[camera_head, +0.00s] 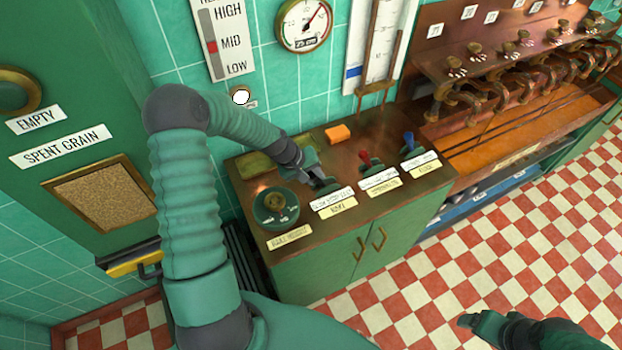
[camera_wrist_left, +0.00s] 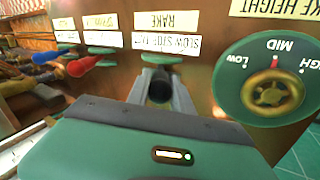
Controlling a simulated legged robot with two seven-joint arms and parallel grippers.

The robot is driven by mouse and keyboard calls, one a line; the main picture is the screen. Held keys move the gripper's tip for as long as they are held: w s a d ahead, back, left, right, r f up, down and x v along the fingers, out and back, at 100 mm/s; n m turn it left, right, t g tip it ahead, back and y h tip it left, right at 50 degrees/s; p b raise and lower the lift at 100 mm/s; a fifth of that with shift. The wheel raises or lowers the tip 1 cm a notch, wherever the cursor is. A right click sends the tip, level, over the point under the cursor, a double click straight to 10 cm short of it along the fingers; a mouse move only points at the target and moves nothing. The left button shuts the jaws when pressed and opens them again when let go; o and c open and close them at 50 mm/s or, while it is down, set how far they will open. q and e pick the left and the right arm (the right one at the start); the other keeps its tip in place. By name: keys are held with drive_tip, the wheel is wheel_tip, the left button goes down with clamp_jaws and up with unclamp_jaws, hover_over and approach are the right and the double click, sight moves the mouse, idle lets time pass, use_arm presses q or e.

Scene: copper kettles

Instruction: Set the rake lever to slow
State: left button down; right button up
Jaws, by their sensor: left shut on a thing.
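The rake lever has a black knob (camera_wrist_left: 160,88), seen between the two grey fingers in the left wrist view. My left gripper (camera_head: 322,184) is shut on it, above the copper-topped console. The gripper hides most of the lever in the head view, and I cannot tell its exact setting. A RAKE label (camera_head: 338,209) and a white position strip (camera_head: 331,197) sit in front of it. The strip also shows upside down in the wrist view (camera_wrist_left: 166,43), partly readable as slow, stop. My right gripper (camera_head: 468,320) is low at the right, its jaws unclear.
The rake height dial (camera_head: 276,208) is left of the lever, and its pointer is at MID in the wrist view. A red lever (camera_head: 365,157) and a blue lever (camera_head: 408,139) stand to the right. An orange block (camera_head: 338,133) lies behind. Checkered floor is open at right.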

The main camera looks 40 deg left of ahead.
use_arm(q)
drive_tip(key=shift+s+a+f, duration=0.1)
drive_tip(key=shift+a, duration=0.05)
drive_tip(key=c, duration=1.1)
unclamp_jaws()
drive_tip(key=shift+d, duration=0.3)
drive_tip(key=shift+c, duration=0.2)
drive_tip(key=shift+a, duration=0.4)
drive_tip(key=shift+a+r, duration=0.2)
drive_tip(key=shift+r, duration=0.15)
drive_tip(key=b+v, duration=0.1)
drive_tip(key=v, duration=1.5)
drive_tip(key=shift+d, duration=0.2)
use_arm(e)
drive_tip(key=shift+w+d+f, duration=0.15)
drive_tip(key=shift+f, duration=0.55)
use_arm(q)
drive_tip(key=shift+s+d, duration=0.1)
